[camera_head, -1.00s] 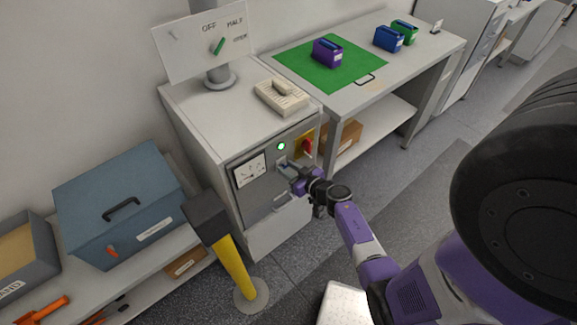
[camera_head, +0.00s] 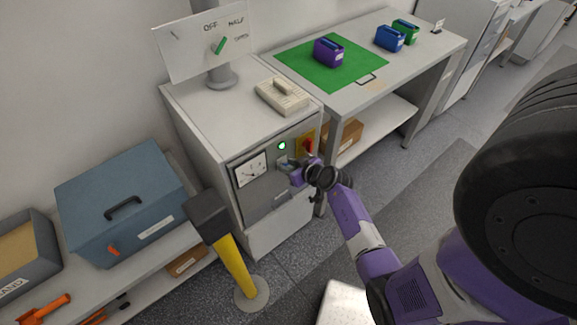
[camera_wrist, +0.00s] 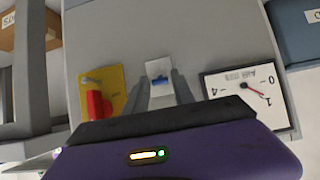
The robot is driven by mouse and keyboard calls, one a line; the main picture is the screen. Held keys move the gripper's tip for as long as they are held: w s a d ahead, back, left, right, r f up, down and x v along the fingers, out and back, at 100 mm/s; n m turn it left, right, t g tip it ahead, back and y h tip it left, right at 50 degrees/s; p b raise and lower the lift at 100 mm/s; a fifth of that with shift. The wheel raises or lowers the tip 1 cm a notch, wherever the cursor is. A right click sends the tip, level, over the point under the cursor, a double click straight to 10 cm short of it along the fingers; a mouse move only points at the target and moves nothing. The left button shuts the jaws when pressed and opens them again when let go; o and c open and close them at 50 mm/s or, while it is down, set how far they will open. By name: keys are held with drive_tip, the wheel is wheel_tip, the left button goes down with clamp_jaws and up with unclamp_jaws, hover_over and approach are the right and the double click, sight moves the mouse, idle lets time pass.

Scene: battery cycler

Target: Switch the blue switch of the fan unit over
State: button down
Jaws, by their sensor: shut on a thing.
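The fan unit (camera_head: 192,122) is a grey cabinet with a dark front panel. Its blue switch (camera_wrist: 159,79) sits on a small white plate in the wrist view, between the tips of my fingers. My gripper (camera_wrist: 162,84) is shut on the blue switch, one finger on each side of it. In the head view my gripper (camera_head: 288,166) is at the front panel, right of the dial, and hides the switch there. Which way the switch is set is hard to tell.
A dial meter (camera_head: 250,169) is left of my gripper, a lit green lamp (camera_head: 282,146) above it, and a red handle (camera_head: 308,145) on a yellow plate close right. A yellow post (camera_head: 236,268) with a dark top stands front left. A workbench (camera_head: 437,42) adjoins at right.

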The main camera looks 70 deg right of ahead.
idle(0.3)
drive_tip(key=c, duration=1.1)
unclamp_jaws()
drive_tip(key=shift+o, duration=0.2)
drive_tip(key=v, duration=0.7)
drive_tip(key=shift+s+r, duration=0.2)
drive_tip(key=shift+s, duration=0.05)
drive_tip(key=shift+a, duration=0.1)
